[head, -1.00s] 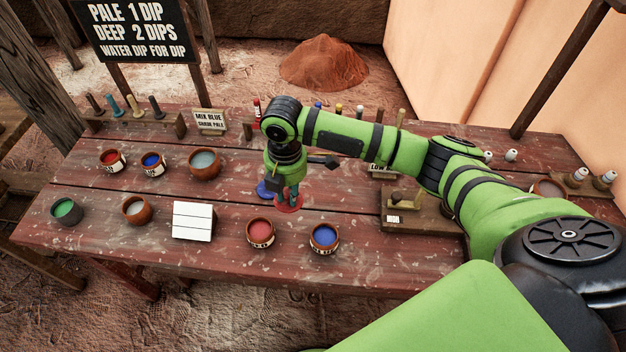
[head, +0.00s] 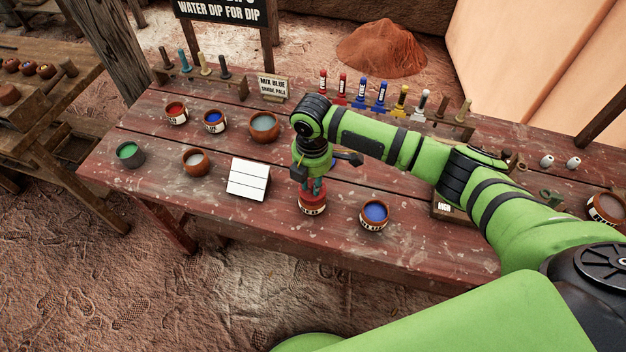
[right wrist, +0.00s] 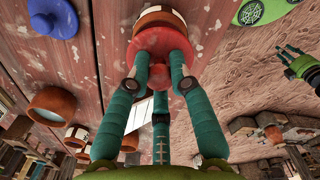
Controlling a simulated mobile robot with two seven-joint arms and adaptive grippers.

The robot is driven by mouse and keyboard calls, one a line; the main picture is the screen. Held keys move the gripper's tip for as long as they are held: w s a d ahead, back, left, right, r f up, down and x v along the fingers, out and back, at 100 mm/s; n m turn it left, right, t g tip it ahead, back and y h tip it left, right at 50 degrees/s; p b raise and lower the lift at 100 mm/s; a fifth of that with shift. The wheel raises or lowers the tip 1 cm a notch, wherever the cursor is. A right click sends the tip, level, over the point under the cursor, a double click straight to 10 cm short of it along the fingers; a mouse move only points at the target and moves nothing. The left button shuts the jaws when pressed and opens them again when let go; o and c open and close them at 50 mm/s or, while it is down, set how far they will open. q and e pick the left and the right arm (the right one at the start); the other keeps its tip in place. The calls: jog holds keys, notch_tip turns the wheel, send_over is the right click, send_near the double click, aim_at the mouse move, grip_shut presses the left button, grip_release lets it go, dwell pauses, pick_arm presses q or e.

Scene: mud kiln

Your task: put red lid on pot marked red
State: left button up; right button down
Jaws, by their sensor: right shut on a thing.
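My right gripper (head: 313,186) is shut on the red lid (head: 312,194). It holds the lid at the mouth of a clay pot with a pale label (head: 312,208) near the table's front edge; the label is too small to read. In the right wrist view the teal fingers close around the lid's knob, and the lid (right wrist: 150,45) overlaps the pot (right wrist: 167,18). I cannot tell whether the lid is fully seated. My left gripper (right wrist: 290,60) shows at the right of the right wrist view, empty with fingers apart.
A blue-filled pot (head: 374,214) stands just right. A white tile block (head: 248,180) is to the left. A blue lid (right wrist: 57,22) lies on the table. Small red (head: 176,112) and blue (head: 214,121) pots and a bowl (head: 264,126) stand farther back.

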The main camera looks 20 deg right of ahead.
jog(key=shift+f, duration=0.55)
pick_arm(q)
jog(key=shift+a+f, duration=0.3)
jog(key=shift+f, duration=0.25)
jog(key=shift+r, duration=0.2)
pick_arm(e)
jog(key=shift+r, duration=0.1)
pick_arm(q)
jog(key=shift+r, duration=0.2)
jog(key=shift+d+r+p, duration=0.1)
jog(key=shift+r+p, duration=0.25)
jog(key=shift+p, duration=0.2)
jog(key=shift+r+p, duration=0.4)
pick_arm(e)
jog(key=shift+f, duration=0.75)
jog(key=c, duration=0.6)
grip_release()
pick_arm(q)
jog(key=shift+s, duration=0.1)
pick_arm(e)
jog(key=shift+o, duration=0.2)
